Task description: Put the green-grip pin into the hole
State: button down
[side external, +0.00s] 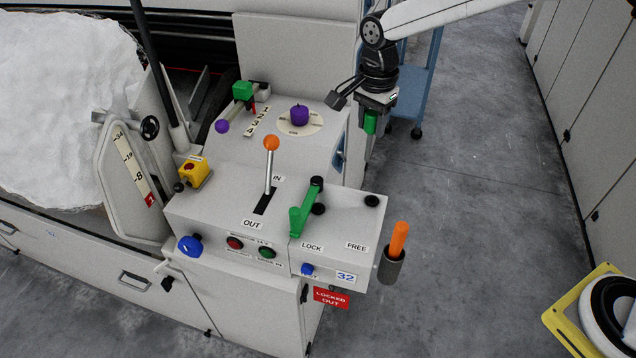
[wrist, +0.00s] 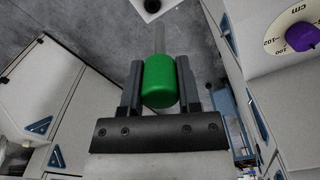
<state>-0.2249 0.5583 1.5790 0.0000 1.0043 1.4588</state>
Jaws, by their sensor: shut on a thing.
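My gripper (side external: 371,112) is shut on the green grip of the green-grip pin (side external: 370,123), held in the air behind the console's right end. In the wrist view the green grip (wrist: 160,82) sits between the two dark fingers of my gripper (wrist: 159,64), and its grey shaft (wrist: 159,40) points away from the jaws. The console top has two dark round spots that look like holes: one near LOCK (side external: 318,208) beside the green lever, one near FREE (side external: 372,201). I cannot tell which is the pin's hole. The pin is apart from both.
A green lever (side external: 305,207) and an orange-knobbed lever (side external: 270,165) rise from the console. An orange-grip pin (side external: 398,238) stands in a dark holder at its right side. A purple knob on a dial (side external: 299,115) is left of my gripper. Open floor lies right.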

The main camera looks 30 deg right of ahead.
jog(key=w+a+f, duration=0.2)
jog(key=a+f, duration=0.3)
jog(key=a, duration=0.5)
jog(key=shift+w+f, duration=0.15)
jog(key=shift+w, duration=0.15)
jog(key=shift+f, duration=2.9)
jog(key=shift+f, duration=2.7)
jog(key=shift+c, duration=1.1)
grip_release()
